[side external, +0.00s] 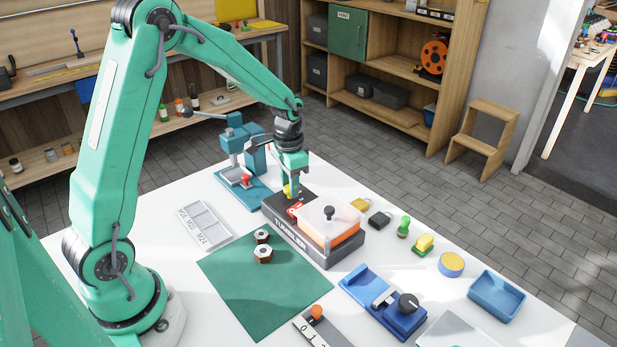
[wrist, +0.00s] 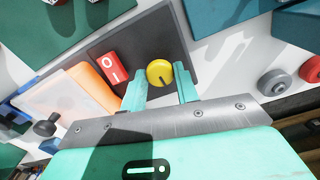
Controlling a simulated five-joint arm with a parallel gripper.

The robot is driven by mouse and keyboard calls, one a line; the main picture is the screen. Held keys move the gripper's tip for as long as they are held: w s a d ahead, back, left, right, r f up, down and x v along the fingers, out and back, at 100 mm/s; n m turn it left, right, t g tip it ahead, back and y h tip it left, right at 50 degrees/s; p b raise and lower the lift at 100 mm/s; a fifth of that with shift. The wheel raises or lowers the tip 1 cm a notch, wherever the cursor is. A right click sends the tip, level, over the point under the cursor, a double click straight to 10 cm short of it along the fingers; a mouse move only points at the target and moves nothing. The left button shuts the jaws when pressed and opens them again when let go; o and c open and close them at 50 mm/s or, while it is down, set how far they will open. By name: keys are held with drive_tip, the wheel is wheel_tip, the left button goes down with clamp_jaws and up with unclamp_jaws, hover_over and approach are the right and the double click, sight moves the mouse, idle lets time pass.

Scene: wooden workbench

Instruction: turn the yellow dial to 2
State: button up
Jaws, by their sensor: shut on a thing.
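The yellow dial (wrist: 159,72) sits on the dark panel of the tumbler machine (side external: 287,239). A dark pointer line on it points toward the lower edge of the wrist view. No dial numbers can be read. My gripper (wrist: 160,84) is shut on the dial, one finger on each side. In the side external view my gripper (side external: 293,186) points down at the far end of the machine, and only a bit of yellow shows there. A red rocker switch (wrist: 109,67) marked O and I is beside the dial.
An orange tub with a clear lid and dark knob (side external: 329,214) stands on the machine near my gripper. A teal press (side external: 241,165) stands close behind. A green mat (side external: 262,290) with two hex nuts and a blue device (side external: 384,302) lie in front.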

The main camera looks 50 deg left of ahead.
drive_tip(key=shift+m, duration=0.3)
drive_tip(key=o, duration=1)
drive_tip(key=shift+c, duration=0.2)
drive_tip(key=shift+r, duration=0.1)
wheel_tip(320, 180, up, 7)
drive_tip(key=shift+f, duration=0.1)
drive_tip(key=shift+r, duration=0.45)
drive_tip(key=shift+r, duration=0.1)
